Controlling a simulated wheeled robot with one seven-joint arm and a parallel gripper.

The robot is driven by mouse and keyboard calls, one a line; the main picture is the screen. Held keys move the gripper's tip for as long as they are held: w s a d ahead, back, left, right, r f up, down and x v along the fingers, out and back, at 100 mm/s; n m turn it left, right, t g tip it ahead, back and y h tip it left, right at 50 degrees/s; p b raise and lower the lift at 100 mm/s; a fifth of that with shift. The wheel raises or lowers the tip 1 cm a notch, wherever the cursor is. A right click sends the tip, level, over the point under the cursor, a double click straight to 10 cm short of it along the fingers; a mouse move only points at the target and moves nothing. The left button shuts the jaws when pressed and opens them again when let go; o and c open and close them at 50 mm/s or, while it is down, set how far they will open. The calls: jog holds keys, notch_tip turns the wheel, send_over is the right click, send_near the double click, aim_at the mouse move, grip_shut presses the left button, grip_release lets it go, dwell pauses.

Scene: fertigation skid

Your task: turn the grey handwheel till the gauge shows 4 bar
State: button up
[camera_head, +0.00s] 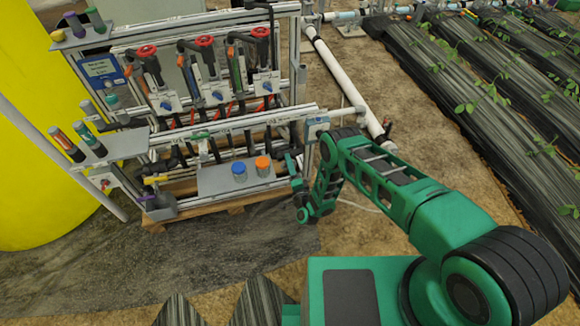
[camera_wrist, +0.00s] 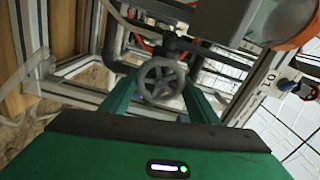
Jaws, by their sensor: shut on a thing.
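The grey handwheel (camera_wrist: 161,81) is a small spoked wheel on a dark stem, in the middle of the wrist view. My gripper (camera_wrist: 160,96) has one green finger on each side of its rim and is shut on it. In the head view my gripper (camera_head: 293,164) is at the right end of the skid's lower front, small and partly hidden, and I cannot make out the handwheel there. I cannot pick out the gauge or read any pressure in either view.
A grey shelf (camera_head: 213,185) with a blue-lidded jar (camera_head: 238,171) and an orange-lidded jar (camera_head: 262,166) is just left of my gripper. Frame rails (camera_wrist: 75,66) and pipes crowd the handwheel. Red-handled valves (camera_head: 204,41) are higher up. Floor in front is clear.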

jog(key=shift+d+f, duration=0.15)
jog(key=shift+d, duration=0.1)
jog(key=o, duration=1.1)
jog(key=shift+c, duration=0.2)
jog(key=shift+a, duration=0.1)
jog(key=v, duration=1)
jog(key=shift+s, duration=0.35)
